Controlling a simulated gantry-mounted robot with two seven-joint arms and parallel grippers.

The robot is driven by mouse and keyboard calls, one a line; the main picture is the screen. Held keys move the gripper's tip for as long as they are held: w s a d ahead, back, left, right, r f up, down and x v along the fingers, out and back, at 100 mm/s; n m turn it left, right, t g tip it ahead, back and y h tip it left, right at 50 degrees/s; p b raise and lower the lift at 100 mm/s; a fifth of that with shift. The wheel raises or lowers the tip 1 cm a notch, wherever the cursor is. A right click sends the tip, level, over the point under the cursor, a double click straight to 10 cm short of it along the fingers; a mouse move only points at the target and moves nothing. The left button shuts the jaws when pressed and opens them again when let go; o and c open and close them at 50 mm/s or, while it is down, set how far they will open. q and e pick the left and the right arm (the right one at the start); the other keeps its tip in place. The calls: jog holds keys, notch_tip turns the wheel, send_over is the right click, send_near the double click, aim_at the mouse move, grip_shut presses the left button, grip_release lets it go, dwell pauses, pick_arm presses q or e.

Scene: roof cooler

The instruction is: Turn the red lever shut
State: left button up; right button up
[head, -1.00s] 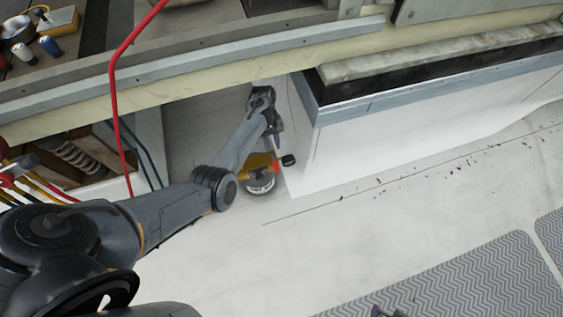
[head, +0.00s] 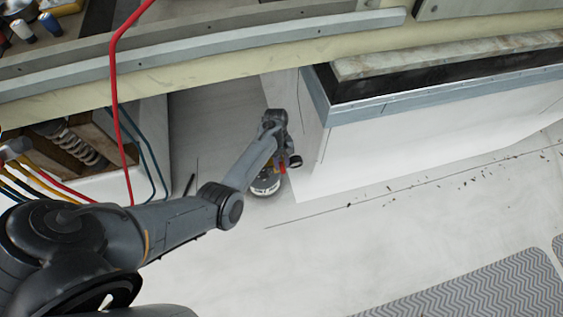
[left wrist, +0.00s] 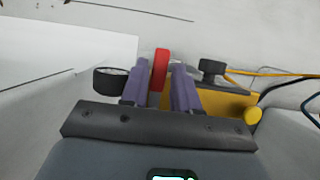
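The red lever (left wrist: 160,68) stands upright in the left wrist view, between the two purple fingers of my left gripper (left wrist: 157,88). The fingers are apart, with a visible gap between the left finger and the lever; I cannot tell whether the right finger touches it. In the head view, only a small bit of the red lever (head: 283,169) shows beside my left gripper (head: 281,160). A yellow body (left wrist: 222,103) lies behind and right of the fingers. In the head view, the arm hides most of it. My right gripper is out of view.
A round white-faced part (head: 266,186) sits below the gripper. Black knobs (left wrist: 110,78) flank the lever. A white boxy housing (head: 400,150) stands close on the right. A red hose (head: 118,120) hangs at left. The pale floor at lower middle is clear.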

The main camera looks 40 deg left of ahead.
pick_arm(q)
grip_shut()
